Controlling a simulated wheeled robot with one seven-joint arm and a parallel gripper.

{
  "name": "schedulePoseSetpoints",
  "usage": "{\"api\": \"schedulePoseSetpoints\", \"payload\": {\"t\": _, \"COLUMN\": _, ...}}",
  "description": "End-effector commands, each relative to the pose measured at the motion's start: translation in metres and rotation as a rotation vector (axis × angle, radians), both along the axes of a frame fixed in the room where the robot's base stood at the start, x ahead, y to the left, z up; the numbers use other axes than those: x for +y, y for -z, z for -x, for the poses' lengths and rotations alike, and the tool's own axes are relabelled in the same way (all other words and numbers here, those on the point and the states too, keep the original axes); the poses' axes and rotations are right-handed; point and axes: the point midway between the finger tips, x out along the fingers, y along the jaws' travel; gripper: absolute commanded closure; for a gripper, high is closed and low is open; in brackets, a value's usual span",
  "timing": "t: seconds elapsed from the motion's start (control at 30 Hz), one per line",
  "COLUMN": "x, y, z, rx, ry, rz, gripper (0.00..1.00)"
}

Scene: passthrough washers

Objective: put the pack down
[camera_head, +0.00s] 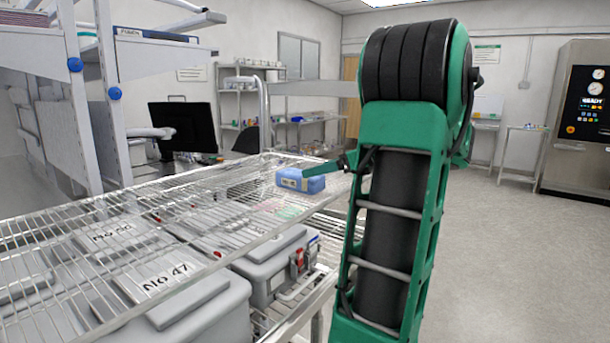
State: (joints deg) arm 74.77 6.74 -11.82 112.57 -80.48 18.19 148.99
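A blue pack (300,181) with a pale label on its front is at the far right end of the wire shelf (112,218). It looks level and seems to sit on or just above the wires; I cannot tell which. My gripper (326,169) shows only as a slim green finger part, reaching in from the right to the pack's upper right edge. The rest of my gripper is hidden behind my green and black arm. I cannot tell whether its fingers hold the pack.
Grey lidded boxes (205,302), some with number labels, sit under the wire shelf. A dark monitor (184,127) and wire racks stand behind. A steel machine (577,123) stands at the right. The floor (530,260) at right is clear.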

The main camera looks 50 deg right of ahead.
Motion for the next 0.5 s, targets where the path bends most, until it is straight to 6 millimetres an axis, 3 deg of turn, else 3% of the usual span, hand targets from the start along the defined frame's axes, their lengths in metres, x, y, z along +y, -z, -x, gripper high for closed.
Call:
{"api": "schedulePoseSetpoints", "payload": {"t": 0.2, "x": -0.003, "y": -0.01, "z": 0.024, "rx": 0.0, "ry": 0.001, "rz": 0.0, "gripper": 0.25}}
{"api": "schedulePoseSetpoints", "payload": {"t": 0.5, "x": -0.002, "y": -0.013, "z": 0.03, "rx": 0.0, "ry": -0.001, "rz": 0.0, "gripper": 0.25}}
